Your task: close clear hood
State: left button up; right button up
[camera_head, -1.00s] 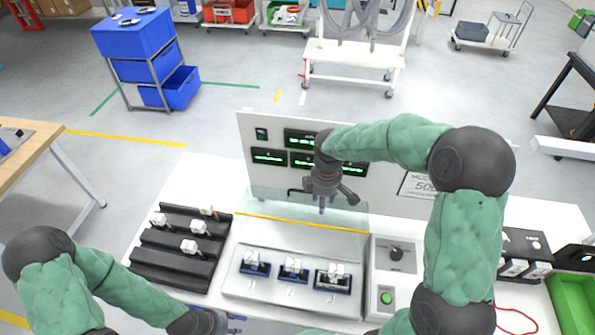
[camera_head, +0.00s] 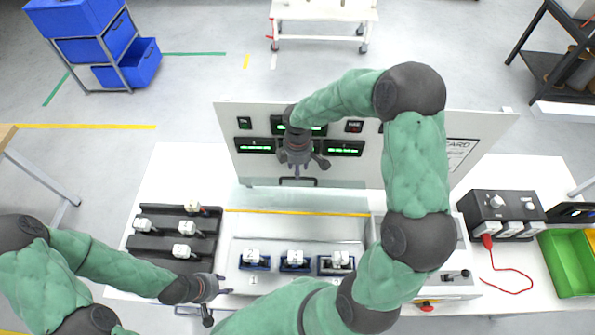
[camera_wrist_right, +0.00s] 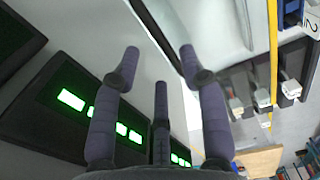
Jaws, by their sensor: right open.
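The clear hood (camera_head: 270,197) is a see-through pane, standing raised in front of the grey display panel; its dark handle (camera_head: 299,182) is near the top. A yellow strip (camera_head: 260,211) runs along the hood's lower side. My right gripper (camera_head: 298,171) is open, pointing down just above the handle. In the right wrist view its spread fingers (camera_wrist_right: 160,52) are on either side of a dark bar that looks like the handle; I cannot tell whether they touch it. My left gripper (camera_head: 217,297) looks open and empty, low at the front left of the fixture plate.
The fixture plate (camera_head: 241,247) carries several blue holders with white parts. A black rack (camera_head: 148,243) with white parts stands left. A black box (camera_head: 491,207) and green bin (camera_head: 566,262) stand right. The display panel (camera_head: 225,122) rises behind. My right forearm covers part of the control box.

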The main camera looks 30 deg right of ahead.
jog(key=f, duration=0.3)
jog(key=shift+s, duration=0.2)
jog(key=shift+w+f, duration=0.1)
jog(key=shift+f, duration=0.15)
grip_shut()
